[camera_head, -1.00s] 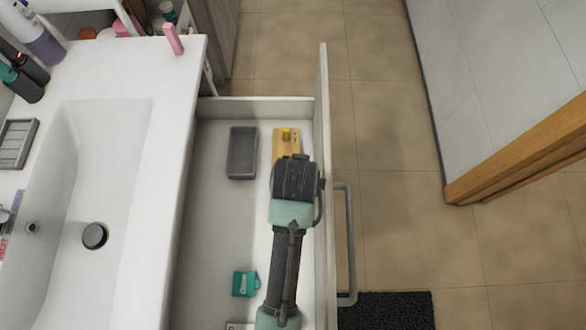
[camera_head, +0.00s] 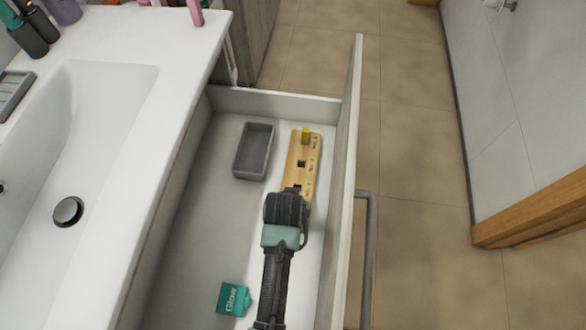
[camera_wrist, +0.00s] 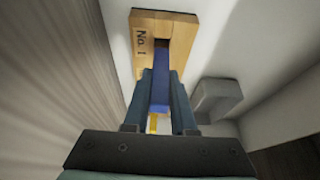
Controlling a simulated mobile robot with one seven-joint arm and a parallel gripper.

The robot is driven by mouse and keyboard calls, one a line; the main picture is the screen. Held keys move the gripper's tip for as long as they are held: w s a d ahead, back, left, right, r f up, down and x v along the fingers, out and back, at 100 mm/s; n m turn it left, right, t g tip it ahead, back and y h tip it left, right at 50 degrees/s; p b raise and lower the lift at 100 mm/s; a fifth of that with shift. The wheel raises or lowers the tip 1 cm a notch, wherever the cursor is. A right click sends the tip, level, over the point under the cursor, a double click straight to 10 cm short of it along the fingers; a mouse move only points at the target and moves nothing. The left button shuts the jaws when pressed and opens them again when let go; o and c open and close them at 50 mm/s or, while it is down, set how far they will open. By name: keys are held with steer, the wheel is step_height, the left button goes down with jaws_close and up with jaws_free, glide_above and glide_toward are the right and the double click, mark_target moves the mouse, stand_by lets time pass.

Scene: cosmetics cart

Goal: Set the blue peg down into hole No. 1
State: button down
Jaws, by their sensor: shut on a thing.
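The blue peg (camera_wrist: 161,80) is between the fingers of my gripper (camera_wrist: 162,92), which is shut on it in the wrist view. In the head view, my gripper (camera_head: 288,198) is over the near end of the board (camera_head: 303,152) and hides that end and the blue peg.
The board lies in an open drawer, close to the drawer front (camera_head: 346,170) on its right. A grey tray (camera_head: 254,151) sits left of the board. A teal "Glow" box (camera_head: 232,298) lies left of my arm. The drawer floor between them is clear.

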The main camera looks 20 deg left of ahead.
steer(key=shift+f+b, duration=0.45)
steer(key=shift+f, duration=1.45)
steer(key=shift+f, duration=0.15)
steer(key=c, duration=0.7)
jaws_free()
steer(key=shift+c, duration=0.2)
